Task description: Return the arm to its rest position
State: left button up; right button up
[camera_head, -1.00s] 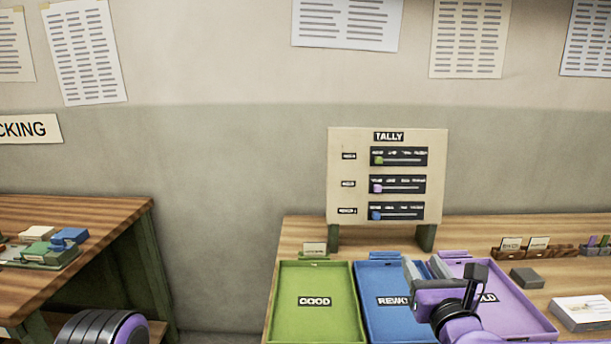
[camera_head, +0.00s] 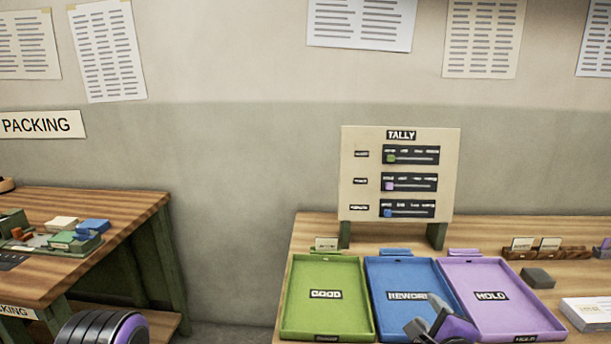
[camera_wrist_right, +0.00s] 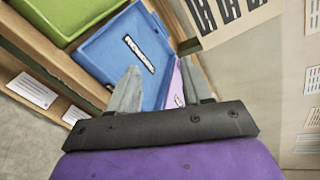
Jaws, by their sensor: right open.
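My right gripper (camera_head: 432,328) is low in the head view, in front of the blue REWORK tray (camera_head: 412,284) and partly cut off by the bottom edge. In the right wrist view its two grey fingers (camera_wrist_right: 155,88) stand apart with nothing between them, and the blue tray (camera_wrist_right: 118,52) shows beyond them. A black and purple ribbed part of my arm (camera_head: 100,328) shows at the bottom left. My left gripper is not in view.
The green GOOD tray (camera_head: 326,311) and purple HOLD tray (camera_head: 502,315) flank the blue one; all look empty. The TALLY board (camera_head: 399,160) stands behind. White cards (camera_head: 590,312) lie at right. A packing table (camera_head: 100,205) stands left, across a floor gap.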

jog(key=s+d+f+n+g, duration=0.1)
jog(key=s+f+n+g, duration=0.2)
jog(key=f, duration=0.4)
jog(key=s+f+n+g, duration=0.1)
jog(key=s+f+n, duration=0.1)
jog(key=f+n, duration=0.35)
jog(key=s+d+f+n+g+h, duration=0.1)
jog(key=s+d+f+n+g, duration=0.1)
jog(key=s+f, duration=0.8)
jog(key=s+d+f+n+g+h, duration=0.1)
jog(key=s+d+f+n+g, duration=0.2)
jog(key=s+f, duration=0.7)
jog(key=s+n+g, duration=0.2)
jog(key=s+n, duration=0.1)
jog(key=s, duration=0.2)
jog(key=shift+f+g, duration=0.3)
jog(key=shift+f, duration=0.1)
jog(key=shift+a, duration=0.1)
